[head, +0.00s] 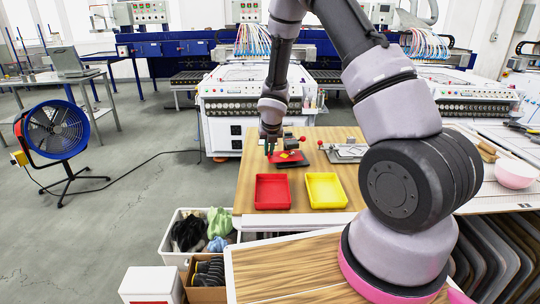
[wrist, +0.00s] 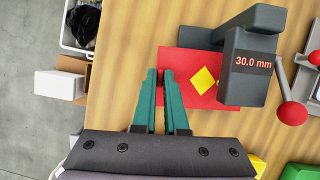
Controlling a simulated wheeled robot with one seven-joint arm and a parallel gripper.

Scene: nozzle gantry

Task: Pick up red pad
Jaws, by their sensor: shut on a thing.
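The red pad (head: 286,157) is a flat red piece with a yellow diamond. In the wrist view the red pad (wrist: 207,97) reaches under the head of a dark grey thickness gauge (wrist: 252,52) that reads 30.0 mm. My gripper (head: 269,147) is at the pad's left side. In the wrist view my gripper (wrist: 159,76) has its two teal fingers close together at the pad's left edge, shut on it. The fingers hide part of that edge. I cannot tell if the pad touches the gauge.
A red tray (head: 272,193) and a yellow tray (head: 326,191) stand on the wooden table in front of the pad. A grey fixture (head: 345,153) with a red knob is right of the gauge. A white bin (head: 176,239) and a blue fan (head: 57,130) stand on the floor.

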